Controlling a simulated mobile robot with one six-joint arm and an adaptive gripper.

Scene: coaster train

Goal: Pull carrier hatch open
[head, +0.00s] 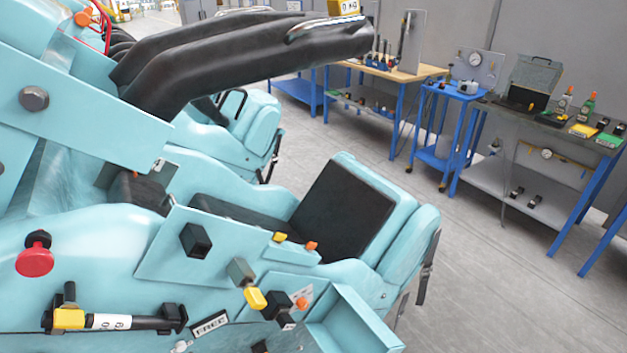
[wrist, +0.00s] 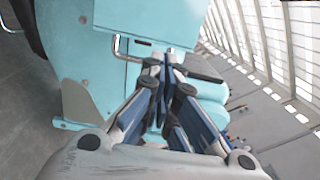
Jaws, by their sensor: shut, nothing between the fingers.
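In the wrist view, a light-blue panel (wrist: 150,22) of the coaster carrier fills the upper middle. A thin metal U-shaped handle (wrist: 118,48) sits at its lower edge. I cannot tell for sure that this panel is the hatch, or whether it is open. My gripper (wrist: 167,60) is shut and empty, its fingertips just right of the handle and overlapping the panel's lower edge; whether they touch is unclear. In the head view, the light-blue carrier (head: 90,260) with its black seat (head: 340,207) fills the left and middle. My gripper is not visible there.
Black restraint bars (head: 240,65) reach over the seat. A red knob (head: 35,255) and a yellow-tipped lever (head: 253,297) stick out of the carrier's side. Blue-legged workbenches (head: 390,75) with tools stand along the back wall. The grey floor (head: 480,290) between is clear.

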